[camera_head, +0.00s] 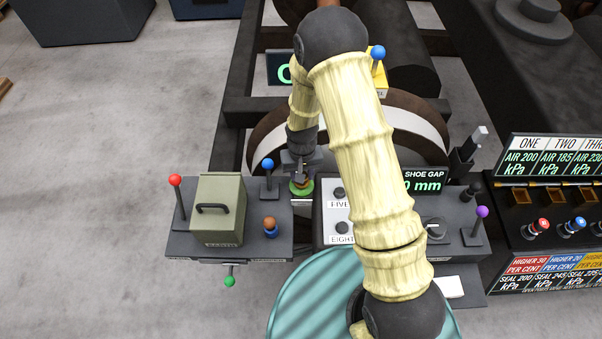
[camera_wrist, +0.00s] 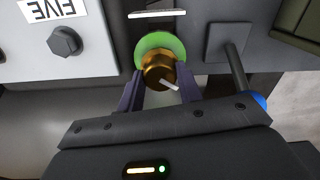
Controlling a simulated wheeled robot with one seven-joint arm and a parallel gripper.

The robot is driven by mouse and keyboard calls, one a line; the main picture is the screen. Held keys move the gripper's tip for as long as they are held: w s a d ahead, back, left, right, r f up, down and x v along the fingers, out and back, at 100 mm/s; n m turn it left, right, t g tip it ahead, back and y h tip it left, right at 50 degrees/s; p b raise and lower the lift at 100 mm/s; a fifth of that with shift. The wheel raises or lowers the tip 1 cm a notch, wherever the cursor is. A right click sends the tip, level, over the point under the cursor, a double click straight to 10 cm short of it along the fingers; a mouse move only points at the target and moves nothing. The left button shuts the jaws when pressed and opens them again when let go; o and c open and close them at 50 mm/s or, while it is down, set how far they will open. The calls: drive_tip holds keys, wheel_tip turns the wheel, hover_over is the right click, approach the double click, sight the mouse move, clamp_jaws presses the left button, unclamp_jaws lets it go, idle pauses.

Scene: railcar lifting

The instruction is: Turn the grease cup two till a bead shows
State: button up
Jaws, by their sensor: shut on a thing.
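A brass grease cup (camera_wrist: 158,72) stands on a round green base (camera_wrist: 160,42) in the wrist view. A short pale mark shows on its near end. My gripper (camera_wrist: 160,84) is shut on the cup, with one dark finger on each side. In the head view the green base (camera_head: 301,190) shows just below my gripper (camera_head: 300,180), which mostly hides the cup. I cannot read the cup's number on the pale plate (camera_head: 302,202) beside it. I cannot make out a grease bead.
A blue-knobbed lever (camera_head: 267,165) stands close left of my gripper. An olive box (camera_head: 219,210) with a handle, a red-knobbed lever (camera_head: 176,181) and a brown-and-blue knob (camera_head: 270,226) lie farther left. A white panel labelled FIVE and EIGHT (camera_head: 338,208) stands close right.

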drive_tip(key=o, duration=1)
drive_tip(key=shift+r, duration=0.1)
wheel_tip(320, 180, up, 17)
drive_tip(key=shift+r, duration=0.1)
idle(0.4)
